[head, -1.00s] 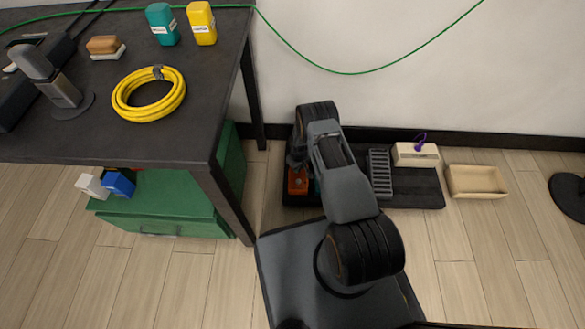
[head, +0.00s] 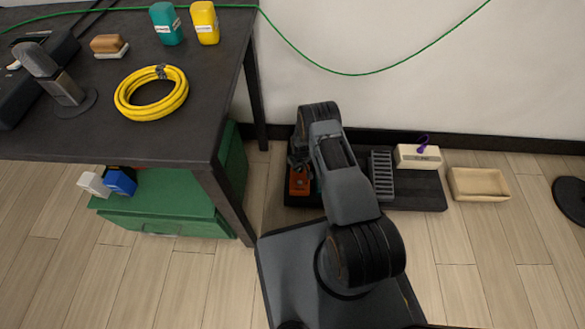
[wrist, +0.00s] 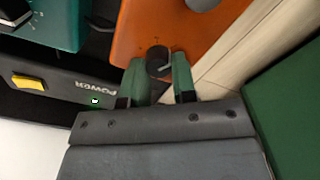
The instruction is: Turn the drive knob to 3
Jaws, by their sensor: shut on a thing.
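An orange pedal-like box (wrist: 190,30) fills the top middle of the wrist view. It also shows in the head view (head: 299,182), low on the dark board, partly covered by my arm. A round black knob (wrist: 158,60) with a pale pointer mark sits near its edge. My gripper (wrist: 158,72) has its two green fingers on either side of this knob and is shut on it. The number the pointer is at cannot be read. In the head view my arm hides the fingertips and the knob.
A teal box (wrist: 55,18) with a dial and a black strip marked POWER, with a yellow switch (wrist: 28,82) and a lit green light, lie beside the orange box. A wooden tray (head: 478,184) stands right of the board. The table (head: 200,130) and green cabinet (head: 170,215) are left.

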